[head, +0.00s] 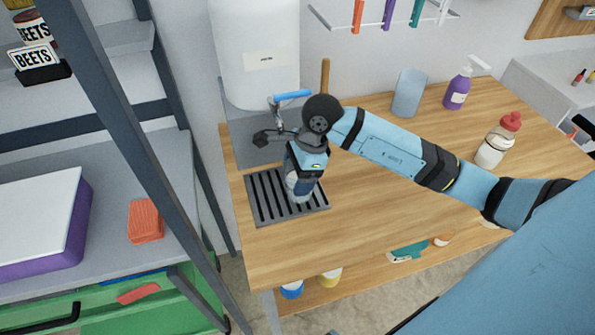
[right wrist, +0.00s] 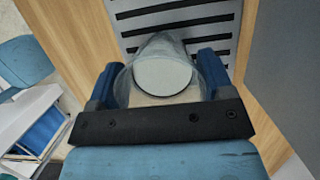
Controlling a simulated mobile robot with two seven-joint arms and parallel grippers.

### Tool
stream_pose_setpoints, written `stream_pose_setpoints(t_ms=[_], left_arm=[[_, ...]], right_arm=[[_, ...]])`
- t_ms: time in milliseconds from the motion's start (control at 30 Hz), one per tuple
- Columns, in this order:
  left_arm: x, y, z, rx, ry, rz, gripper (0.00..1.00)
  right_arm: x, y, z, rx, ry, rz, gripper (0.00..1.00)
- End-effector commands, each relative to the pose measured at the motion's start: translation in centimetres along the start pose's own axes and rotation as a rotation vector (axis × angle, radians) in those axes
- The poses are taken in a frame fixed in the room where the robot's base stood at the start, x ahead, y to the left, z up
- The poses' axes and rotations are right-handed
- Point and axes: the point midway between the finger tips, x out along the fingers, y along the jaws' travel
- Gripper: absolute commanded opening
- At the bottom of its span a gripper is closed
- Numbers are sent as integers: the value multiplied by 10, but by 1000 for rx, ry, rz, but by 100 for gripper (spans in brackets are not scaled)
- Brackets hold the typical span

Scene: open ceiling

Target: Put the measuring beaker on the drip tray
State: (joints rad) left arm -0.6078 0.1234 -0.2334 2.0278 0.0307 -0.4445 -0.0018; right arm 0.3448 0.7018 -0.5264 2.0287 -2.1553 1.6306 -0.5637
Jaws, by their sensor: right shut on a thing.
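The measuring beaker (right wrist: 163,72) is a clear, see-through vessel held between the two blue fingers of my right gripper (right wrist: 158,88) in the right wrist view. In the head view my right gripper (head: 302,182) points down over the drip tray (head: 262,213), a dark slotted tray on the wooden table. The beaker (head: 299,190) is mostly hidden there by the gripper. I cannot tell whether its base touches the slats. The tray (right wrist: 132,22) also shows behind the beaker in the right wrist view. My left gripper is not in view.
A large white container (head: 254,60) with a blue-handled tap stands behind the tray. A dark shelf post (head: 125,140) rises left of the table. The table's middle is clear.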

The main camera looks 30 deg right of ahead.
Motion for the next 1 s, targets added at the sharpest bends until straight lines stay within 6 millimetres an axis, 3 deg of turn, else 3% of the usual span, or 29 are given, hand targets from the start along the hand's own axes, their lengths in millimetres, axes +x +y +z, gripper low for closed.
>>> stream_pose_setpoints(t_ms=[267, 300, 400, 767, 1000], left_arm=[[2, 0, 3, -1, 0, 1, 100], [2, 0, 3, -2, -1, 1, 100], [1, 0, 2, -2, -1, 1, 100], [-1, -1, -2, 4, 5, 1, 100], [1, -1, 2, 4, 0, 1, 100]], right_arm=[[3, 0, -1, -1, 0, -2, 46], [2, 0, -1, 0, 0, -2, 79], [2, 0, -1, 0, 0, -1, 100], [-7, -1, 0, -1, 1, -4, 100], [-56, -1, 0, -2, 3, -7, 100]])
